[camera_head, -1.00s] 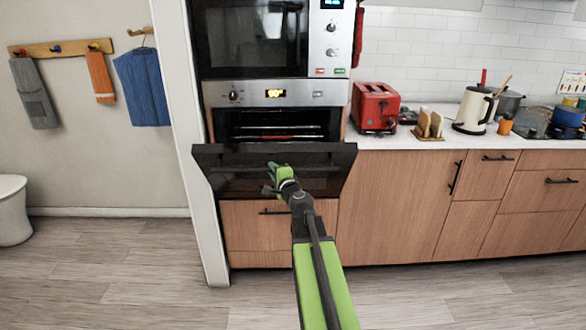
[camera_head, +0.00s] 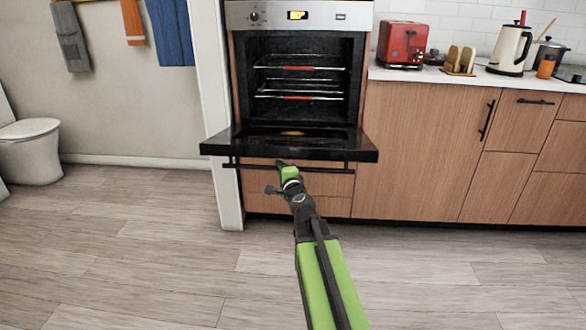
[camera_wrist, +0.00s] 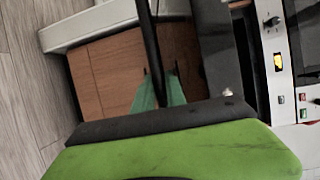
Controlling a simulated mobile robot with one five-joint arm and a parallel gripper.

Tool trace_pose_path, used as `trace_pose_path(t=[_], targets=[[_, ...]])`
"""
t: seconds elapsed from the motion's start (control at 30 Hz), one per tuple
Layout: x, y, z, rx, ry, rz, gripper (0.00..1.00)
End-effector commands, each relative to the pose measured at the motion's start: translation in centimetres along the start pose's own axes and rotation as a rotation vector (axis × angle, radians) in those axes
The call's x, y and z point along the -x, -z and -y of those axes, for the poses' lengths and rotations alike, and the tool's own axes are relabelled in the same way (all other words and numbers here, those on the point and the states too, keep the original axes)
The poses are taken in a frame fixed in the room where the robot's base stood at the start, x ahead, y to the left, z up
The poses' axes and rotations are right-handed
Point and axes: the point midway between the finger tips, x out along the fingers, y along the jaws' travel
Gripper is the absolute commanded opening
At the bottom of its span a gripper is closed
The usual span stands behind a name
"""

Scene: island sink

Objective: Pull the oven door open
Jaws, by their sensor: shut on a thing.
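The black oven door (camera_head: 330,146) is folded far down, close to horizontal, at the front of the oven (camera_head: 300,90). Its dark handle (camera_head: 325,170) runs along the outer edge. My gripper (camera_head: 281,165) is at that edge, left of its middle, shut on the handle. In the wrist view the green fingers (camera_wrist: 159,92) meet the dark bar of the handle (camera_wrist: 150,45), and the door (camera_wrist: 222,65) shows beside it. The fingertip contact is partly hidden in both views.
The oven cavity is exposed with two racks (camera_head: 300,68). A wooden drawer (camera_head: 325,188) lies below the door. A white wall edge (camera_head: 212,100) stands close on the left. The counter (camera_head: 430,76) holds a red toaster (camera_head: 401,44). Floor in front is clear.

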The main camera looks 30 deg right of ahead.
Motion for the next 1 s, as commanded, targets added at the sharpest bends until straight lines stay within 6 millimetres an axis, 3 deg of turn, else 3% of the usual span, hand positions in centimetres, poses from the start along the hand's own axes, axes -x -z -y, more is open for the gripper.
trace_pose_path(t=[0.03, 0.3, 0.83, 0.87, 1.0], targets=[[-0.1, -0.4, -2.1, -0.001, -0.003, 0.011, 0.0], [0.0, 1.1, -4.8, -0.003, -0.002, -0.006, 0.0], [0.2, 2.6, -5.1, -0.002, 0.001, -0.03, 0.0], [0.2, 2.7, -5.1, -0.001, 0.001, -0.031, 0.18], [0.2, 2.6, -5.1, -0.002, 0.001, -0.03, 0.36]])
